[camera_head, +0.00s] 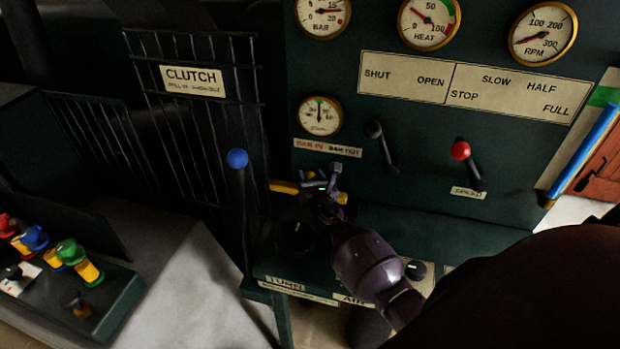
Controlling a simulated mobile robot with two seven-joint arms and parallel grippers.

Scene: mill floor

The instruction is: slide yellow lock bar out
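The yellow lock bar (283,187) lies nearly level at the lower left of the green control panel, below the small gauge. Its left part shows clearly, and a short yellow piece shows right of my gripper. My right gripper (322,183) is at the middle of the bar and hides that part. Its dark fingers overlap the bar in the picture; whether they are closed on it I cannot tell. My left gripper is not in view.
The blue-knobbed clutch lever (237,160) stands just left of the bar. A black-knobbed lever (378,138) and a red-knobbed speed lever (463,152) are on the panel to the right. A small box with coloured valves (85,265) is at lower left.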

